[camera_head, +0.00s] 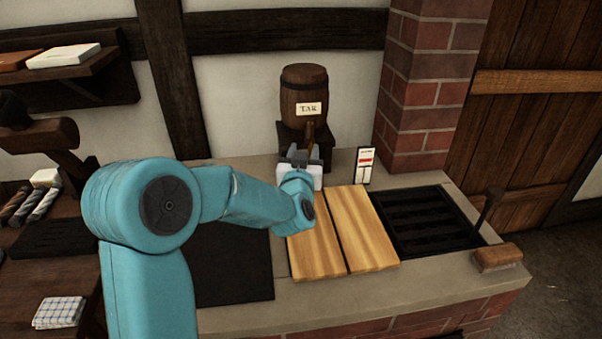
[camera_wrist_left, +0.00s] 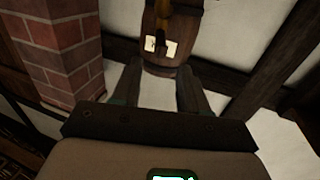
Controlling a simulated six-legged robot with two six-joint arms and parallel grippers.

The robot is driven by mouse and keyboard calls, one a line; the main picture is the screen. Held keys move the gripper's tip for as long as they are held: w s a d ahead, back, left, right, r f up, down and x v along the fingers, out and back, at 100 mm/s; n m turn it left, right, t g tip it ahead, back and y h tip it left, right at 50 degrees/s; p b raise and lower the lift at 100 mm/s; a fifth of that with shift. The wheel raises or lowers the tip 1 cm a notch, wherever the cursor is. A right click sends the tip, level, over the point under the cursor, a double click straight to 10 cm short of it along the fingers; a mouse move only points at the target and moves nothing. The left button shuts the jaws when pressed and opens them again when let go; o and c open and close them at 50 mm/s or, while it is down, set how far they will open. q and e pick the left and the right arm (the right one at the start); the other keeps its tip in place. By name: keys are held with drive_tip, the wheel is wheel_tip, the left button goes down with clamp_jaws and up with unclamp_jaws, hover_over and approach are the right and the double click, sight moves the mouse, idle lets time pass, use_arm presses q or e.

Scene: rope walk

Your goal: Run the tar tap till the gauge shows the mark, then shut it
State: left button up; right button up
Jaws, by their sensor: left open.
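The tar barrel (camera_head: 303,84) is dark wood with a white TAR label and stands on a dark stand at the back of the bench. Its brown tap (camera_head: 310,131) points down at the front, and its lower end is partly hidden by my gripper. The barrel (camera_wrist_left: 155,62) and tap (camera_wrist_left: 161,22) also show in the left wrist view. My right gripper is out of view.
Two light wooden boards (camera_head: 340,238) lie on the bench before the barrel. Right of them is a black grate (camera_head: 428,220), with a wooden-handled tool (camera_head: 497,257) at the edge. A brick pillar (camera_head: 432,80) rises behind. A shelf rack (camera_head: 70,85) stands left.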

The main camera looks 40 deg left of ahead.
use_arm(q)
drive_tip(key=v, duration=0.7)
drive_tip(key=shift+b, duration=0.35)
drive_tip(key=shift+d, duration=0.1)
idle(6.8)
